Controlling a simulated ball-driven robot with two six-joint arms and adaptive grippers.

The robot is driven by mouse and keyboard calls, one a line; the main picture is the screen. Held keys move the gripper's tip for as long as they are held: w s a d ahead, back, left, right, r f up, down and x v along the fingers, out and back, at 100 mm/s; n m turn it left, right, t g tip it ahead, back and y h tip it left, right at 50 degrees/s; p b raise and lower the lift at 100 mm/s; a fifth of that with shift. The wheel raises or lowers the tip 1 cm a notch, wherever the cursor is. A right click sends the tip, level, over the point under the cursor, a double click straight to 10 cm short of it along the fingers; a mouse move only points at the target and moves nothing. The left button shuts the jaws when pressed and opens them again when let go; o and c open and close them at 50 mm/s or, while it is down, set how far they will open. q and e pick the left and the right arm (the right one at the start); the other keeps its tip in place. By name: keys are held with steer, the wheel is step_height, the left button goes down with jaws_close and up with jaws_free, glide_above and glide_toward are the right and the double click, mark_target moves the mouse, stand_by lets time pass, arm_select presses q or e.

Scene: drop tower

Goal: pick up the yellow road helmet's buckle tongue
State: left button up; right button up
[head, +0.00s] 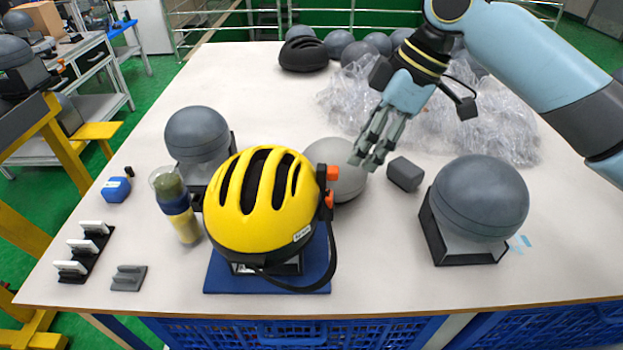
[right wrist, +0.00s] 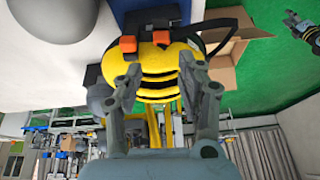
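The yellow road helmet (head: 262,205) sits on a stand over a blue mat (head: 222,275) at front centre. Two orange buckle pieces show on its right side, an upper one (head: 333,173) and a lower one (head: 329,198); I cannot tell which is the tongue. A black strap (head: 331,255) loops down below them. My right gripper (head: 367,152) is open and empty, above and right of the pieces, apart from them. In the right wrist view the orange pieces (right wrist: 128,43) (right wrist: 160,38) lie beyond my fingertips. My left gripper (right wrist: 291,19) shows small at that view's top right; its opening is unclear.
A grey ball (head: 338,165) is behind the helmet, and a dark block (head: 405,174) lies right of it. Dark headforms stand left (head: 197,135) and right (head: 480,198). A bottle (head: 176,205) stands left. Clear wrap (head: 450,115) covers the back right.

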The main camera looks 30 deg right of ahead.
mark_target(330, 194)
steer(key=x, duration=0.6)
steer(key=p+x, duration=0.1)
steer(key=x, duration=0.2)
steer(key=shift+w+a+f, duration=0.15)
steer(key=shift+w+a, duration=0.05)
steer(key=shift+a, duration=0.2)
steer(key=shift+w+a+f, duration=0.15)
steer(key=shift+f, duration=0.35)
arm_select(q)
steer(key=s, duration=0.1)
steer(key=s+r, duration=0.1)
steer(key=shift+s, duration=0.3)
arm_select(e)
steer(key=c, duration=0.5)
